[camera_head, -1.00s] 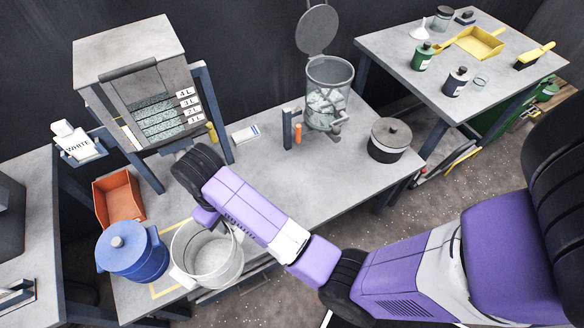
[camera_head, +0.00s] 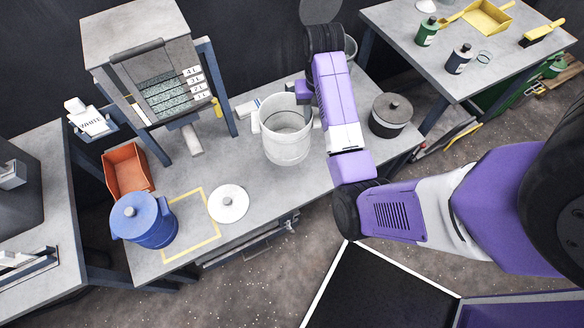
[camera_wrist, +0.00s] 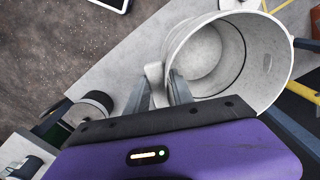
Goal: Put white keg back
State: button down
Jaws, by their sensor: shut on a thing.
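The white keg (camera_head: 286,148) is open at the top and looks empty. My gripper (camera_head: 308,112) is at the keg's right side in the head view, largely hidden behind my arm. In the wrist view my gripper's fingers (camera_wrist: 165,88) are shut on a lug at the side of the white keg (camera_wrist: 258,85). The keg looks upright over the middle of the table; whether its base touches the table cannot be told. A round white lid (camera_head: 229,205) lies on the table beside a yellow-outlined square (camera_head: 190,258).
A blue keg (camera_head: 146,222) stands left of the yellow square, with an orange bin (camera_head: 127,170) behind it. The screening machine (camera_head: 140,50) stands at the back. A dark-lidded pot (camera_head: 389,115) is to the right. The square's visible area is bare.

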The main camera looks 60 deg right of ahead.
notch_tip(320, 180, down, 20)
jog(key=b, duration=0.4)
jog(key=shift+f, duration=0.1)
dwell(0.3)
jog(key=c, duration=1.1)
grip_release()
